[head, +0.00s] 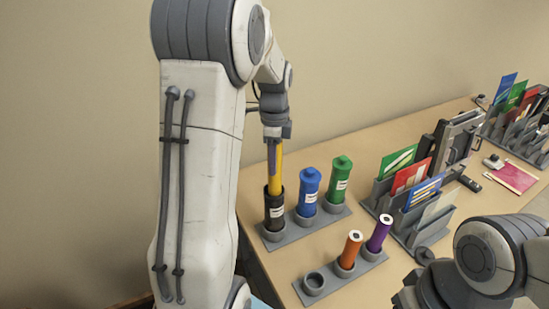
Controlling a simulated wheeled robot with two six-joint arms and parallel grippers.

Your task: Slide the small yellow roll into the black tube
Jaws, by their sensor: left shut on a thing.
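My left gripper (273,155) reaches down from above and is shut on the upper part of the yellow roll (278,174), which stands upright. The roll's lower end meets the open top of the black tube (274,211) and is hidden there; I cannot tell how deep it sits. The black tube has a white label and stands upright in the left seat of a grey holder (300,230). My right arm shows at the lower right, but its fingertips are out of view.
A blue tube (308,190) and a green tube (338,186), both capped, stand beside the black tube. A front grey rack (327,284) holds an orange roll (350,250) and a purple roll (379,234); its left seat is empty. File sorters stand to the right.

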